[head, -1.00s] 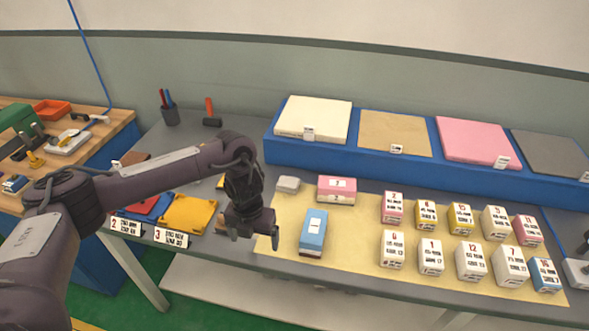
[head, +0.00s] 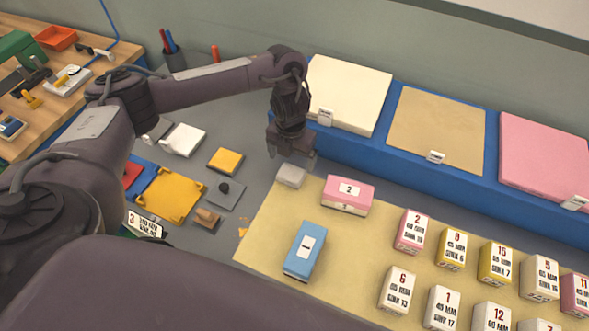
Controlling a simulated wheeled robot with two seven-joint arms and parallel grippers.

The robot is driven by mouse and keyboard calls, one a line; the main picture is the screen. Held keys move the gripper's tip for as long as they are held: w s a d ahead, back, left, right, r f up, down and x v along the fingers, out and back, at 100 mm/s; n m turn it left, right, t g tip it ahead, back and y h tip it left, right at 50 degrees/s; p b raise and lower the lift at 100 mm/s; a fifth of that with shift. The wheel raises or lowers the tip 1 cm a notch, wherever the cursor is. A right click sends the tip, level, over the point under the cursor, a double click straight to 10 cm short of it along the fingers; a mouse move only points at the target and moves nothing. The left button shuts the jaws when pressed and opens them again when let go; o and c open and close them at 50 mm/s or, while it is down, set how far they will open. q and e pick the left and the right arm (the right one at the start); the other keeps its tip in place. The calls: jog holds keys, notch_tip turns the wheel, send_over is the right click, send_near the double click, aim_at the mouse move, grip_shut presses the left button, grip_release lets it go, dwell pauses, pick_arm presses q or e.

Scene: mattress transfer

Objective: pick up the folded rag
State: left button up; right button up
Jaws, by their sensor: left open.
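A small light grey folded pad, which looks like the folded rag (head: 291,176), lies at the far left corner of the tan mat (head: 262,240). My left gripper (head: 291,154) points down just behind and above it in the head view, with its fingers apart and nothing seen between them. I cannot tell the exact height gap between the fingers and the rag. My right gripper is not in view.
A pink block (head: 347,194) and a blue block (head: 304,251) sit close to the rag on the mat. Several labelled small boxes stand to the right. A blue raised shelf (head: 360,160) with coloured slabs runs behind. Yellow pads (head: 172,195) lie left.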

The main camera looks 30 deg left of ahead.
aim_at(291, 172)
pick_arm(q)
jog(key=shift+s+f, duration=0.15)
jog(key=shift+f, duration=0.4)
jog(key=shift+s+f, duration=0.1)
jog(key=shift+f, duration=0.25)
notch_tip(291, 172, down, 3)
jog(key=shift+f, duration=0.6)
jog(key=c, duration=1)
jog(key=shift+c, duration=0.3)
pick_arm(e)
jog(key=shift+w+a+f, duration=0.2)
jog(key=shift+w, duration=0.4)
pick_arm(q)
jog(key=shift+r, duration=0.1)
